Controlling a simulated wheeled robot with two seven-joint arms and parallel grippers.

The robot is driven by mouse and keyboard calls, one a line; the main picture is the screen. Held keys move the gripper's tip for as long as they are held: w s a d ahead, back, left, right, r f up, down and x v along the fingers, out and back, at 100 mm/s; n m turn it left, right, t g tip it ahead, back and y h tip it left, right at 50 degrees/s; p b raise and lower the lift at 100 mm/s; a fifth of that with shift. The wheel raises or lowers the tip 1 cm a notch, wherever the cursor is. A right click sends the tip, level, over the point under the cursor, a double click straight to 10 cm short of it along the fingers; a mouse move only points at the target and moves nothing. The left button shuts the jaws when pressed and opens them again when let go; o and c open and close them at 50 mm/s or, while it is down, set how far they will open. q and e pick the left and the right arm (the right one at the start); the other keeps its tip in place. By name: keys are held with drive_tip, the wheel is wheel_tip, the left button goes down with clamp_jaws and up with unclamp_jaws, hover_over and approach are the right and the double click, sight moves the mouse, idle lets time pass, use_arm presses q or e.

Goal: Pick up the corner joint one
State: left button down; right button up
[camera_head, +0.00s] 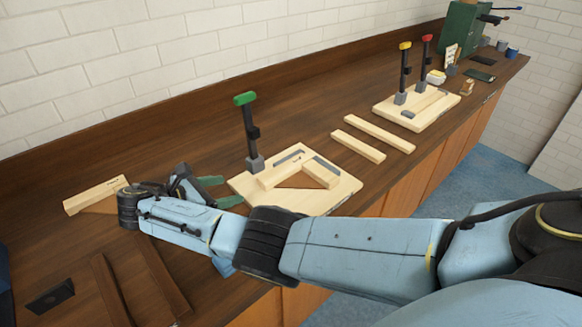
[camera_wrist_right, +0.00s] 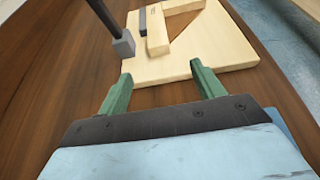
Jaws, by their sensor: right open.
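A pale wooden corner piece with a brown triangular inset (camera_head: 305,180) lies on a light wooden board (camera_head: 335,199) beside a clamp with a green top (camera_head: 246,99). A similar wooden piece with a brown triangle (camera_head: 95,196) lies on the bench at left. I cannot tell which is corner joint one. My right gripper (camera_head: 220,191) is open and empty at the board's left edge. In the right wrist view its green fingers (camera_wrist_right: 162,72) are spread, pointing at the board (camera_wrist_right: 215,45), with the corner piece (camera_wrist_right: 158,36) beyond. My left gripper is not in view.
Two loose wooden bars (camera_head: 379,134) lie behind the board. A second board (camera_head: 430,114) carries clamps with yellow and red tops. A green machine (camera_head: 463,30) stands at the far end. A white brick wall runs behind the bench.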

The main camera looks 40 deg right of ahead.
sight(261, 182)
drive_tip(key=x, duration=0.6)
drive_tip(key=shift+s+d, duration=0.25)
drive_tip(key=shift+d+f, duration=0.15)
drive_tip(key=shift+d, duration=0.1)
drive_tip(key=shift+w+d+f, duration=0.15)
drive_tip(key=shift+d, duration=0.2)
drive_tip(key=x, duration=0.4)
drive_tip(key=shift+w+d+b, duration=0.2)
drive_tip(key=shift+d+b, duration=0.05)
drive_tip(key=shift+b, duration=0.05)
drive_tip(key=shift+d+f, duration=0.1)
drive_tip(key=shift+d, duration=0.05)
drive_tip(key=shift+c, duration=1.2)
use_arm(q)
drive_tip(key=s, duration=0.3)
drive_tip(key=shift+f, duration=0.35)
use_arm(e)
clamp_jaws()
